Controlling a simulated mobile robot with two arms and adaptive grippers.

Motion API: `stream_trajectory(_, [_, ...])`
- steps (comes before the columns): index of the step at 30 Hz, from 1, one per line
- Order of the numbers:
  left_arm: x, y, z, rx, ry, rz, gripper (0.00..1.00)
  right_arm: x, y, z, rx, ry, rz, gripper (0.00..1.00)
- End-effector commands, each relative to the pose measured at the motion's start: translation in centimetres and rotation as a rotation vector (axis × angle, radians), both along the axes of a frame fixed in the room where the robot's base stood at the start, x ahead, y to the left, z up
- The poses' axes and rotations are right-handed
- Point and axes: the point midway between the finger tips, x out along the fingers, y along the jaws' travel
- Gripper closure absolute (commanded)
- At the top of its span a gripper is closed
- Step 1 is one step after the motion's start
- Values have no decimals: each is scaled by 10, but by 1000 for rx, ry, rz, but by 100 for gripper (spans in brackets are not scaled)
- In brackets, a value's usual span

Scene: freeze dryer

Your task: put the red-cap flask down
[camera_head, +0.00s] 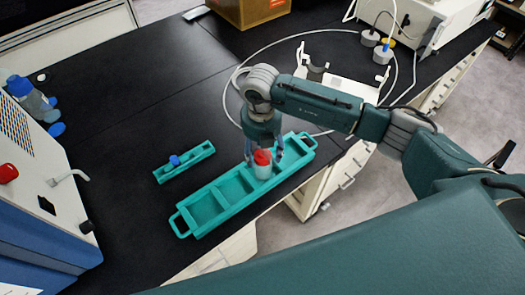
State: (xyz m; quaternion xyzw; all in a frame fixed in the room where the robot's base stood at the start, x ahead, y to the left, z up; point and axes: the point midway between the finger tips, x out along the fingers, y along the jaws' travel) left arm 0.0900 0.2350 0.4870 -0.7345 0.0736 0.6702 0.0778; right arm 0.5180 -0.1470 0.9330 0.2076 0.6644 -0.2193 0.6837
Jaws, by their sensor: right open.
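The red-cap flask (262,168) has a pale body and a red cap. It stands upright at the right part of a long teal tray (188,212) with handles at its ends, on the black bench. My right gripper (264,159) is directly over the tray, its fingers open on either side of the flask. I cannot tell whether the flask's base touches the tray floor. My left gripper is not in view.
A smaller teal rack (198,166) with a blue-capped item (175,160) lies left of the tray. A white-and-blue machine (40,215) stands at the left edge. A white stand (340,82) and cables lie behind my arm. The bench middle is clear.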

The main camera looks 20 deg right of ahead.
Motion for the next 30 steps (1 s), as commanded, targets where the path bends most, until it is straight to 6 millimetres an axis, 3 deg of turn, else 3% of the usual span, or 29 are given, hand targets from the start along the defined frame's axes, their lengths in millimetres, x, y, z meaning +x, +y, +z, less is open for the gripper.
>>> stream_trajectory(5, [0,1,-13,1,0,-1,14,1,1,23,2,-6,1,38])
stream_trajectory(12, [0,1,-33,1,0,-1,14,0,2,76,1,-7,1,38])
stream_trajectory(18, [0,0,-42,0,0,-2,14,-1,3,108,1,-4,0,38])
stream_trajectory(30, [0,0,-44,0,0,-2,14,-3,3,121,0,0,1,38])
